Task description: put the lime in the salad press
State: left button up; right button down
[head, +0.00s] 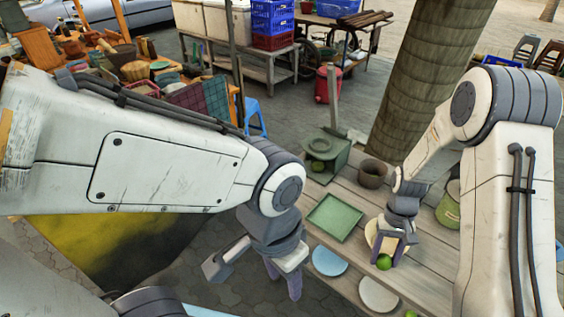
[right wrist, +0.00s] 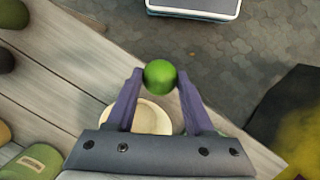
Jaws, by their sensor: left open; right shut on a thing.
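The green lime (head: 384,262) is between the fingertips of my right gripper (head: 387,250), held near the front edge of the plank table. In the right wrist view, the lime (right wrist: 160,75) sits between both fingers of the gripper (right wrist: 160,80). A brown clay pot (head: 372,173), shaped like a mortar, stands farther back. A green box-like thing (head: 325,155) with an upright post stands left of it; I cannot tell which is the salad press. My left gripper (head: 254,278) is open and empty, left of the table over the paving.
A green square tray (head: 334,217), a blue plate (head: 329,261) and a white plate (head: 378,296) lie on the table. A beige dish (right wrist: 148,118) is below the right gripper. A green bag-like thing (head: 448,209) is at the right. A tree trunk (head: 428,80) rises behind.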

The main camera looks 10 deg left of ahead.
aim_at(320, 146)
jog(key=u, duration=0.25)
jog(key=k, duration=0.7)
jog(key=u, duration=1.25)
jog(key=i, duration=1.55)
jog(key=z, duration=0.95)
jog(key=i, duration=0.7)
jog(key=z, duration=0.7)
